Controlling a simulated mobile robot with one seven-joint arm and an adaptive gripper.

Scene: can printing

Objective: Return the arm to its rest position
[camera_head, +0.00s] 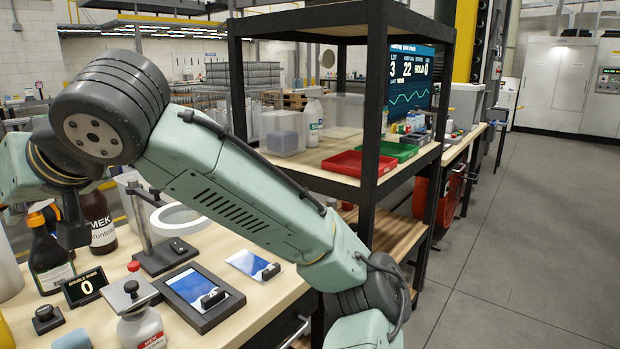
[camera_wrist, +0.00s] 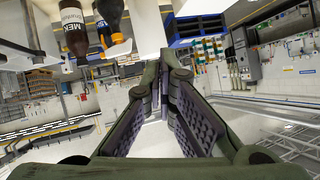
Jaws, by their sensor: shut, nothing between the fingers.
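My arm crosses the body camera view from the lower right to the upper left, bent above the workbench (camera_head: 235,325). My gripper (camera_wrist: 168,88) shows in the wrist view with its two ridged fingers converging at the far end. It is shut and holds nothing. In the body camera view the end of my arm is at the left, partly cut off and hidden behind the big joint, near a brown MEK bottle (camera_head: 97,222). That bottle also shows in the wrist view (camera_wrist: 74,28), left of the fingers and apart from them.
A dark bottle (camera_head: 48,262), a small counter display (camera_head: 86,287), a pump bottle (camera_head: 140,322) and a framed blue-and-white card (camera_head: 197,294) stand on the bench below my arm. A black-framed shelf (camera_head: 372,130) with a red tray (camera_head: 361,165) stands close behind. Grey floor (camera_head: 530,220) is clear at right.

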